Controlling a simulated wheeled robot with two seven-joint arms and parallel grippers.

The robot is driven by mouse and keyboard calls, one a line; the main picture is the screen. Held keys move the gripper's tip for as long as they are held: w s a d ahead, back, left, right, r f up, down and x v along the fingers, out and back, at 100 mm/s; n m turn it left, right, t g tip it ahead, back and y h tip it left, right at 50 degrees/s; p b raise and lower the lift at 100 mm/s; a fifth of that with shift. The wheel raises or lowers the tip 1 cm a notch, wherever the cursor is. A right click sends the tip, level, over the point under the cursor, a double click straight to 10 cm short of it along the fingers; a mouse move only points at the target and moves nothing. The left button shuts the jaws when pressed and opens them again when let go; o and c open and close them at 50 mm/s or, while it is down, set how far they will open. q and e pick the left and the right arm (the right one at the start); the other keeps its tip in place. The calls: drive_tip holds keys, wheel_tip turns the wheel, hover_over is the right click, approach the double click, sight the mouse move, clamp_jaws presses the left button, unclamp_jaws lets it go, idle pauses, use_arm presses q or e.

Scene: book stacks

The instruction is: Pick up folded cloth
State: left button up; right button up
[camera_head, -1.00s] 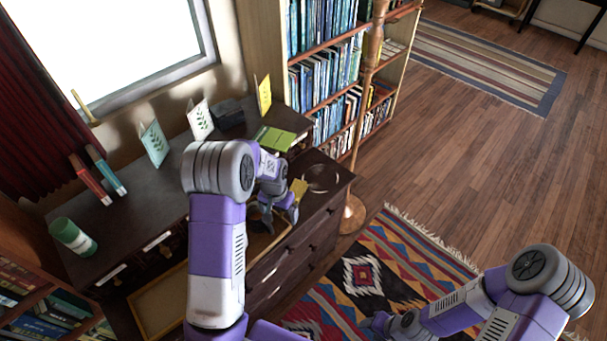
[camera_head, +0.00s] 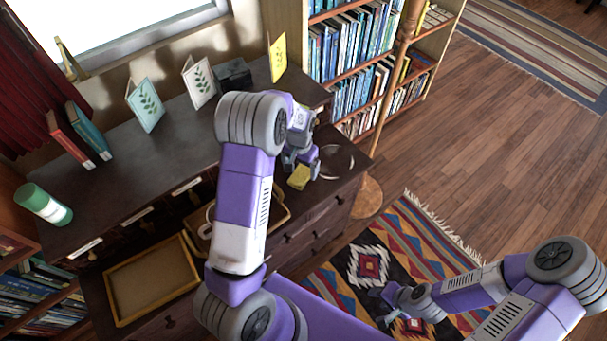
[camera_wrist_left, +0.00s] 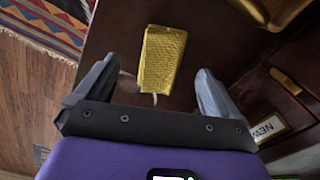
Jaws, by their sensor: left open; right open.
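The folded cloth (camera_head: 299,177) is a small yellow, finely textured bundle on the dark wooden desk beside my left gripper (camera_head: 303,160). In the left wrist view the folded cloth (camera_wrist_left: 163,58) lies between and just beyond the two open fingers of my left gripper (camera_wrist_left: 156,75), with a gap on each side. My left arm hides part of the desk behind it. My right gripper (camera_head: 388,305) is open and empty, low over the patterned rug, away from the desk.
A wooden tray (camera_head: 120,290) is at the desk's front left; another tray (camera_head: 282,214) is partly hidden by my arm. Cards (camera_head: 146,105), books (camera_head: 88,131) and a green-white cylinder (camera_head: 45,204) stand or lie on the desk. A bookcase (camera_head: 365,60) stands behind.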

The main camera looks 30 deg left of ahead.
sight(300, 175)
use_arm(q)
drive_tip(key=f, duration=0.2)
drive_tip(key=f+b, duration=0.1)
drive_tip(key=f, duration=0.2)
drive_tip(key=shift+w+a+f+b, duration=0.15)
drive_tip(key=shift+w+f+b, duration=0.05)
drive_tip(key=shift+f+b, duration=0.15)
drive_tip(key=shift+r, duration=0.1)
drive_tip(key=c, duration=1.2)
wheel_tip(300, 175, up, 10)
drive_tip(key=p, duration=0.2)
drive_tip(key=shift+p, duration=0.35)
